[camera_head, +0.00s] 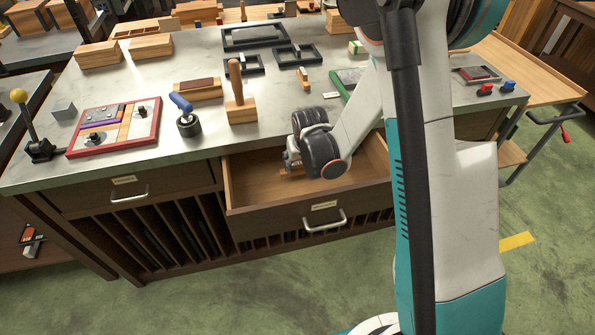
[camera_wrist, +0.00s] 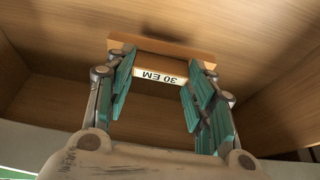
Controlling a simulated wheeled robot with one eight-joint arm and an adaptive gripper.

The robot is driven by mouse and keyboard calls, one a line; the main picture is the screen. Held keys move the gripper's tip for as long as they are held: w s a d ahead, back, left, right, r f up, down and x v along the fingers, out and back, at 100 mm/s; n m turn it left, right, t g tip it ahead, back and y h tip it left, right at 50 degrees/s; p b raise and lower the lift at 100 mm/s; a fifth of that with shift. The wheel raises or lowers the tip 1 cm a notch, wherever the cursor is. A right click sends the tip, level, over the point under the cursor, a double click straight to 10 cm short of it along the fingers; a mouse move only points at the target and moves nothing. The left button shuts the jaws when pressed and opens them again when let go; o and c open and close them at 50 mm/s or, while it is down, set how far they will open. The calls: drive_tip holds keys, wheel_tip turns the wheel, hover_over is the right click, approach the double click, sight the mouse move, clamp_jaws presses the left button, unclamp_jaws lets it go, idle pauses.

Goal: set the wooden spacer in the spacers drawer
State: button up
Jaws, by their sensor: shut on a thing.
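The wooden spacer (camera_wrist: 160,64) is a small wooden block with a white label reading "30 EM". In the wrist view it sits between the fingertips of my gripper (camera_wrist: 157,82), which is shut on it. In the head view my gripper (camera_head: 292,165) reaches down inside the open spacers drawer (camera_head: 245,190), and only a bit of the spacer (camera_head: 291,172) shows under my wrist. The spacer is at or close to the drawer floor, with a shadow beside it; I cannot tell if it touches. The drawer's front label is too small to read.
A closed drawer (camera_head: 130,187) is to the left. On the bench top stand a wooden mallet (camera_head: 240,108), a blue-handled tool (camera_head: 188,118) and a red-framed tray (camera_head: 115,128). The drawer's walls surround my gripper; its floor otherwise looks empty.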

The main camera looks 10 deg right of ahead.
sight(298, 168)
drive_tip(key=shift+w+a, duration=0.1)
drive_tip(key=shift+a, duration=0.2)
drive_tip(key=shift+f, duration=0.2)
drive_tip(key=shift+f+b, duration=0.95)
drive_tip(key=shift+f, duration=0.6)
drive_tip(key=shift+f, duration=0.1)
drive_tip(key=o, duration=1)
drive_tip(key=shift+o, duration=0.2)
